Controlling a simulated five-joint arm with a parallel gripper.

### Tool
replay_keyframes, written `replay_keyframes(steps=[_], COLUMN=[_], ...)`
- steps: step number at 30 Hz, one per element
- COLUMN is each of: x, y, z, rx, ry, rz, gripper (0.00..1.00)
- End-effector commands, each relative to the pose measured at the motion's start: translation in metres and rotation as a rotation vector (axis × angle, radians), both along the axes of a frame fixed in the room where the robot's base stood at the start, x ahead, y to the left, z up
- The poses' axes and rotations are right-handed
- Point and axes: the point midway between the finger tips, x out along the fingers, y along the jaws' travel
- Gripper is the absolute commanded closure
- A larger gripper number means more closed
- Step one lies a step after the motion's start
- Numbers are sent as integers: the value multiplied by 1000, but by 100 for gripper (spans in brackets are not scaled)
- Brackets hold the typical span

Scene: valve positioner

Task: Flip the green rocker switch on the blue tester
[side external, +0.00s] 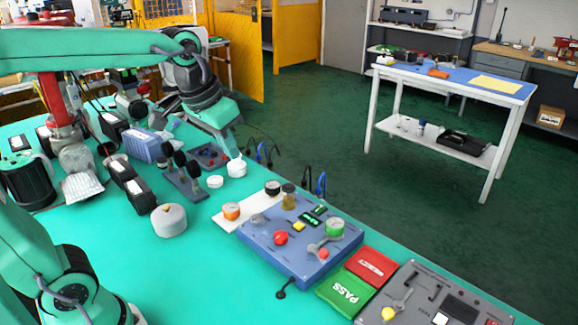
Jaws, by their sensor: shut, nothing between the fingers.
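The blue tester (262,250) lies on the green bench in the side external view.
A green PASS card (345,292) and a red card (371,265) lie right of the tester, beside a grey panel (440,293). A grey-white round canister (169,221), a stand with black knobs (184,181) and black blocks stand to the left. Cables rise behind the tester.

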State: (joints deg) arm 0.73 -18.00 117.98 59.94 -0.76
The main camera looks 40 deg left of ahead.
Motion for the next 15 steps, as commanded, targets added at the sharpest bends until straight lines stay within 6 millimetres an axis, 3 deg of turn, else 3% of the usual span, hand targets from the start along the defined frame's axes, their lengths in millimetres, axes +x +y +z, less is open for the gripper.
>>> replay_keyframes(steps=[15], x=[85], y=[-5], z=[2], rx=[-1], ry=[100], rz=[-1], gripper=[100])
